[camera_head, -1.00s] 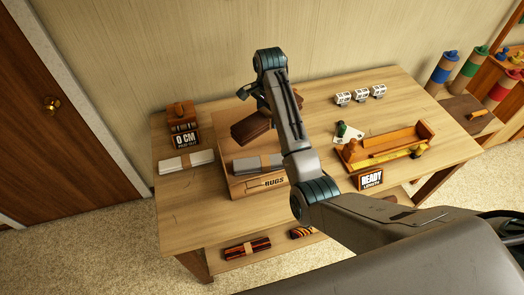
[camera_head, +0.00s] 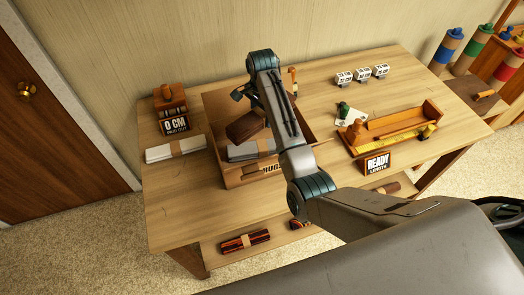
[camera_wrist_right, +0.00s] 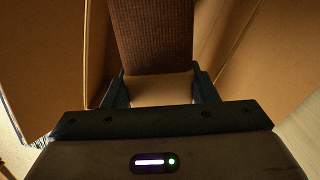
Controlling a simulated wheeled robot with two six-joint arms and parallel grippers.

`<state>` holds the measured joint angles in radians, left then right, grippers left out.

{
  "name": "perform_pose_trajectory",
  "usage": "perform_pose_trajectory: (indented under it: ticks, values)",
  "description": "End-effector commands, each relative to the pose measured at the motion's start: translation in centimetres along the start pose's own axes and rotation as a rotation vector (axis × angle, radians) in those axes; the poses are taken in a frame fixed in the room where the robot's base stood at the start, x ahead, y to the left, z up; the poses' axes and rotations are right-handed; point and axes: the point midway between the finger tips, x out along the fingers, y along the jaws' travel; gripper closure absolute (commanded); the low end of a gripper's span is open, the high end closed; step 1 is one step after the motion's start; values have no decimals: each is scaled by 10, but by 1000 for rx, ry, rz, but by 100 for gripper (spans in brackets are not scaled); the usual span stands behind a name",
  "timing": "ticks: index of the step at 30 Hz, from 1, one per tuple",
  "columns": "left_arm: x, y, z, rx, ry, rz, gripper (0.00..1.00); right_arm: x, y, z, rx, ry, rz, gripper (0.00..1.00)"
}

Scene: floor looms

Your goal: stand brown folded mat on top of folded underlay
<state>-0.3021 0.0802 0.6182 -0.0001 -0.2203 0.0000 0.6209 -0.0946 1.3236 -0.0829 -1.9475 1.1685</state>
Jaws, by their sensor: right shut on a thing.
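The brown folded mat (camera_head: 246,126) is held by my right gripper (camera_head: 252,104) over the open box marked RUGS. In the right wrist view the mat (camera_wrist_right: 154,35) rises between the two fingers (camera_wrist_right: 160,90), with a tan band at its near end. A grey folded underlay (camera_head: 246,151) with a tan band lies in the box, just in front of and below the mat. I cannot tell whether the mat touches it. My left gripper is out of view.
The wooden box (camera_head: 236,180) has walls close around the gripper. A wooden tray (camera_head: 405,123), a READY sign (camera_head: 377,164) and small white blocks (camera_head: 362,75) are on the right. The table's front left is clear.

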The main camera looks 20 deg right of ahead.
Motion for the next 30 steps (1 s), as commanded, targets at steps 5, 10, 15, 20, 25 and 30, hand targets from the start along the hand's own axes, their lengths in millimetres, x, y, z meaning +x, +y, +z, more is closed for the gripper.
perform_pose_trajectory:
  ticks: [5, 10, 15, 20, 25, 30]
  values:
    - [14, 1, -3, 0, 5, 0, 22, 24, 0, 0, 0, 1, -2, 86]
    - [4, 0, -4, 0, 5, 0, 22, 50, 0, 0, 0, -1, 2, 86]
    - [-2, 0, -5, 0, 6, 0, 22, 75, 0, 0, 0, 0, -1, 86]
    - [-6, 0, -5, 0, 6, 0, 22, 92, 0, 0, 0, 0, 0, 86]
    - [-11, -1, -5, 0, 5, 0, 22, 116, 0, 0, 0, 0, 0, 86]
    - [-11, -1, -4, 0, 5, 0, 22, 123, -1, 0, 0, 1, -3, 86]
